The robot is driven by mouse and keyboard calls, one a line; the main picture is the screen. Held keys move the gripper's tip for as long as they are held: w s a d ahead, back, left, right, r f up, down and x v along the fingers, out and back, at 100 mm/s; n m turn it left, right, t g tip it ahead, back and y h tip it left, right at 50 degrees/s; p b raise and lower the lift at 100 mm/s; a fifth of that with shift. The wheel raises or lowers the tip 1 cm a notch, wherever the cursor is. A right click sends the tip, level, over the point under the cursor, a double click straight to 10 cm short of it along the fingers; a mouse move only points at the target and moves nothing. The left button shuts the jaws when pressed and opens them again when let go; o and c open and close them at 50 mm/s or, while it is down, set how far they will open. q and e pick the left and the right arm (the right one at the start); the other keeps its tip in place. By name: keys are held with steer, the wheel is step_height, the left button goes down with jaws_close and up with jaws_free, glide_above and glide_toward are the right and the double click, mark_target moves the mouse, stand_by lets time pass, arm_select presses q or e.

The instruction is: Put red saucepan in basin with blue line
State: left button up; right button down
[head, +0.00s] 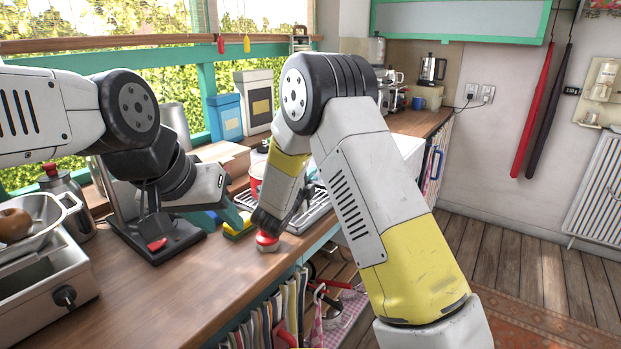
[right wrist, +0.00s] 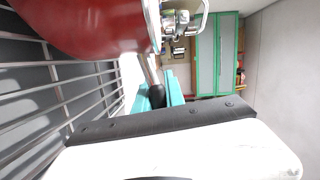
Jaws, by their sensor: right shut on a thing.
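The red saucepan (right wrist: 85,22) fills the upper left of the right wrist view, close to the camera. Its handle (right wrist: 152,80) runs down to the teal fingers of my right gripper (right wrist: 165,92), which is shut on it. In the head view the forearm hides most of this hand, and I cannot make out the saucepan clearly. My left gripper (head: 232,214) hangs low over the counter, left of the right arm; its finger gap is not clear. I cannot pick out the basin with the blue line in either view.
A wire rack (head: 310,212) stands on the counter behind the right arm. A yellow-green sponge-like item (head: 240,230) and a small red-topped object (head: 267,240) lie nearby. A stove with a colander (head: 40,215) is at left. The front counter (head: 185,290) is clear.

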steer(key=shift+f, duration=0.1)
steer(key=c, duration=1.4)
jaws_free()
